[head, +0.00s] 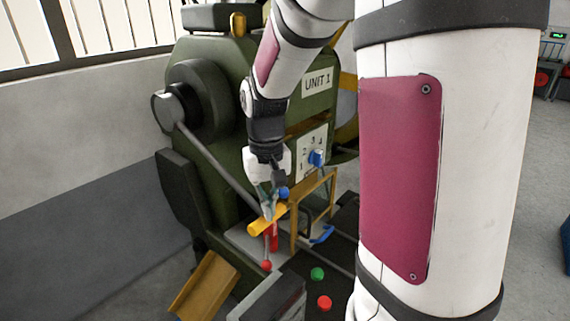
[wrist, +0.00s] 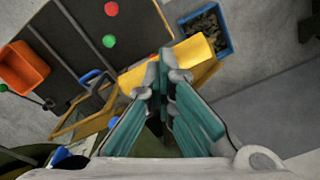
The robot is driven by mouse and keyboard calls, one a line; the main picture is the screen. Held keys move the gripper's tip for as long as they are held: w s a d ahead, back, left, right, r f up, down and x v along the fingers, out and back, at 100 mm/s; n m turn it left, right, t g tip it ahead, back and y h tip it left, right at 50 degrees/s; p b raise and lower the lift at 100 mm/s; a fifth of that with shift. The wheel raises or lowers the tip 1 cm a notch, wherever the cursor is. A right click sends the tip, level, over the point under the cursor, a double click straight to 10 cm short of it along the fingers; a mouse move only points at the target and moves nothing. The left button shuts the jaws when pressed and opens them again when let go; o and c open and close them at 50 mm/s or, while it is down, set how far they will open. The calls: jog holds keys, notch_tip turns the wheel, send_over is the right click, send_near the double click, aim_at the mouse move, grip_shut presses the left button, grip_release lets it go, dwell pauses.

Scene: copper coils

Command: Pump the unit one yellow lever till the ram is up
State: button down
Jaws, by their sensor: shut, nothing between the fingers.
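The green machine labelled UNIT 1 (head: 318,84) stands in the middle of the head view. A grey rod slants down from its round hub to a yellow lever grip (head: 255,228). My gripper (head: 268,214) points down at this grip, with its fingertips overlapping it in the picture. In the wrist view the yellow grip (wrist: 198,50) lies crosswise just beyond the closed fingertips (wrist: 165,68). My gripper is shut with nothing between its fingers. I cannot tell whether the tips touch the grip. I cannot make out the ram's height.
A numbered plate with a blue knob (head: 317,158) is on the machine. A yellow frame (head: 297,215) stands close right of my gripper. Green (head: 317,273) and red (head: 324,302) buttons lie below. The wrist view shows a blue bin (wrist: 219,49) and an orange bin (wrist: 22,68).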

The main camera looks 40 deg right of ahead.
aim_at(261, 210)
jog(key=shift+w+a+f+b, duration=0.1)
jog(key=shift+w+f+b, duration=0.25)
jog(key=shift+f, duration=0.5)
jog(key=shift+w+a+f+b, duration=0.1)
jog(key=shift+w+f+b, duration=0.25)
jog(key=shift+f, duration=0.5)
jog(key=shift+w+a+f+b, duration=0.1)
jog(key=shift+w+f+b, duration=0.25)
jog(key=shift+f, duration=0.6)
jog(key=w+f+b, duration=0.2)
jog(key=f, duration=0.1)
jog(key=w+f+b, duration=0.1)
jog(key=shift+a+f, duration=0.25)
jog(key=shift+f, duration=0.05)
